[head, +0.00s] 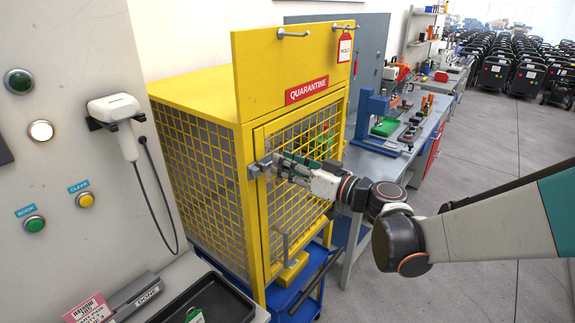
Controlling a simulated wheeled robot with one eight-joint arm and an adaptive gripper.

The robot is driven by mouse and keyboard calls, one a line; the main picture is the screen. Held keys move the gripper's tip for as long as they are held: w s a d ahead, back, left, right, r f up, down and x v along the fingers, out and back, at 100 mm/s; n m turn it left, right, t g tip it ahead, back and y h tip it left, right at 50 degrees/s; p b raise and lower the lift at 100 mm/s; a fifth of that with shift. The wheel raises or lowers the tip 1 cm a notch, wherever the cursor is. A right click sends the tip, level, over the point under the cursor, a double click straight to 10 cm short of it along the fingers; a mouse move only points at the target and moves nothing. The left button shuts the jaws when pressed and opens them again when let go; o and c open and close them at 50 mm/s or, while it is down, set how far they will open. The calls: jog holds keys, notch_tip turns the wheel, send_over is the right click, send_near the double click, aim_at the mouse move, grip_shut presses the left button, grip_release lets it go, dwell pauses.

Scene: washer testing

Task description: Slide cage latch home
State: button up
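A yellow mesh cage (200,88) with a red QUARANTINE sign (307,89) stands at the middle left of the head view. Its mesh door (300,215) appears closed in its frame. A grey metal latch (256,169) sits at the door's left edge, at mid height. My gripper (274,164) reaches in from the right, with its fingertips at the latch. The fingers overlap the latch's right part and hide some of it. I cannot tell whether they touch or grip it, nor how far the latch bolt extends.
A grey panel (60,170) with buttons and a corded scanner (118,112) stands at the left. A black tray (222,300) lies at the front. A blue cart (300,300) is under the cage. A workbench (385,150) with tools stands behind my arm. Open floor lies at the right.

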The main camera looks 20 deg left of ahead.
grip_shut()
jog(key=shift+s+a, duration=0.35)
jog(key=shift+s, duration=0.45)
jog(key=shift+s+a, duration=0.35)
jog(key=shift+s, duration=0.4)
jog(key=shift+d, duration=0.1)
jog(key=o, duration=0.7)
grip_release()
jog(key=shift+s, duration=0.1)
jog(key=v, duration=1.1)
jog(key=shift+s+d+f, duration=0.1)
jog(key=shift+d, duration=0.3)
